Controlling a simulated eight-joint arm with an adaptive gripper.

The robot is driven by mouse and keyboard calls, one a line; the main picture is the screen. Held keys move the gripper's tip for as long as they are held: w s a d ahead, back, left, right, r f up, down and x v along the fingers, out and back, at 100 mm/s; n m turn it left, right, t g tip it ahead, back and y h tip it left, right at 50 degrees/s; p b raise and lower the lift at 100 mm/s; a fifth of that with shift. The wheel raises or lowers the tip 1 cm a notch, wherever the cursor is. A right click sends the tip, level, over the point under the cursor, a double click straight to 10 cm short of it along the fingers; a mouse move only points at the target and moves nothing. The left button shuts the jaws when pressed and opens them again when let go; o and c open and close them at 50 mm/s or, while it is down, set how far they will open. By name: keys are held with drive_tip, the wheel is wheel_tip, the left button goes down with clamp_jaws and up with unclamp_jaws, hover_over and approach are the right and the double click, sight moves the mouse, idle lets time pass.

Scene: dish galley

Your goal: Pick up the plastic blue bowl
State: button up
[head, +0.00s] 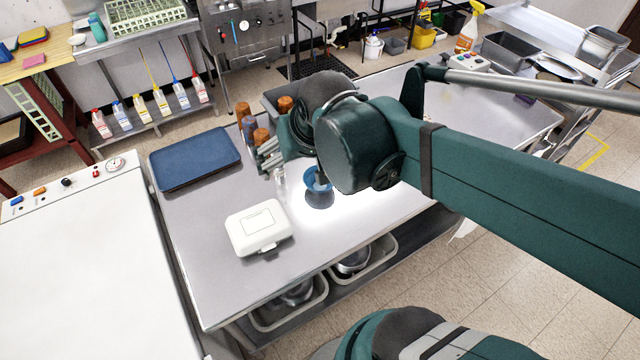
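The blue bowl (318,184) is in the head view, near the middle of the steel table, in a brightly lit patch. It is small in the picture and my arm hides part of it. A darker blue round shape (320,201) shows just below it; I cannot tell whether this is part of the bowl, its reflection or another dish. My gripper (281,179) is just left of the bowl, mostly hidden behind my wrist. I cannot tell whether its fingers touch the bowl or are open or shut.
A white lidded box (258,228) stands left of the bowl, a blue tray (195,160) farther left. Several brown cups (243,110) stand behind my gripper. The steel table (215,285) is clear at its front left. Grey tubs (290,313) sit on the shelf below.

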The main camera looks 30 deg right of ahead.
drive_tip(key=w+d+f+m+g+b, duration=0.1)
drive_tip(key=w+d+f+m, duration=0.3)
drive_tip(key=f, duration=0.7)
drive_tip(key=w+d+f+m+g+b, duration=0.1)
drive_tip(key=w+d+f+m+g, duration=0.3)
drive_tip(key=w+d+f, duration=0.4)
drive_tip(key=shift+w+d+f+m+h+b, duration=0.35)
drive_tip(key=shift+d+f, duration=0.55)
drive_tip(key=shift+f, duration=0.8)
drive_tip(key=shift+s, duration=0.15)
drive_tip(key=shift+d+f, duration=0.1)
drive_tip(key=shift+f, duration=1.2)
drive_tip(key=shift+w+d+f+b, duration=0.1)
drive_tip(key=shift+w+f+b, duration=0.1)
drive_tip(key=shift+f, duration=1.1)
drive_tip(key=shift+w+d+f+b, duration=0.1)
drive_tip(key=shift+f+b, duration=0.1)
drive_tip(key=shift+f, duration=1.05)
drive_tip(key=c, duration=1)
